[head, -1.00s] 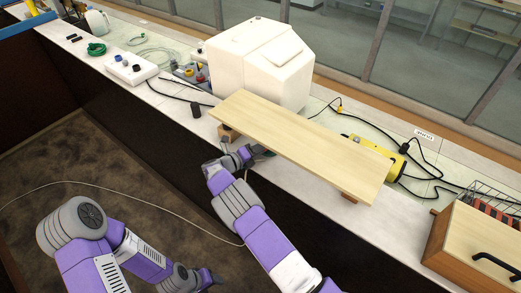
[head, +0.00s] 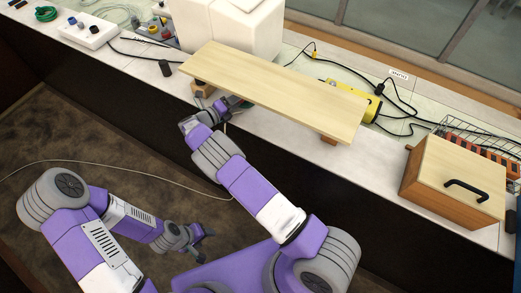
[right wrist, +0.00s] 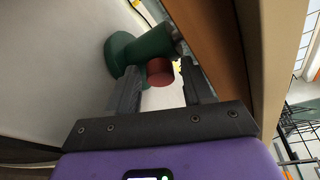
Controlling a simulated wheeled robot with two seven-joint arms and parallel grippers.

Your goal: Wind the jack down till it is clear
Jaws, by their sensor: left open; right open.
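In the right wrist view a green jack (right wrist: 150,48) with a round flange stands close to the board's edge. A red knob (right wrist: 160,71) on it shows between the fingers of my right gripper (right wrist: 160,82), which is open; I cannot tell whether they touch it. In the head view my right gripper (head: 236,104) reaches under the near edge of a pale wooden board (head: 275,88), and the jack is mostly hidden there. My left gripper (head: 203,244) is open and empty, low over the floor in front of the bench.
Wooden blocks (head: 203,89) show under the board's left end and its right end (head: 328,139). A white tank (head: 235,28) stands behind it. A yellow device (head: 372,106) with black cables lies behind right. A wooden box (head: 452,178) with a black handle stands on the right.

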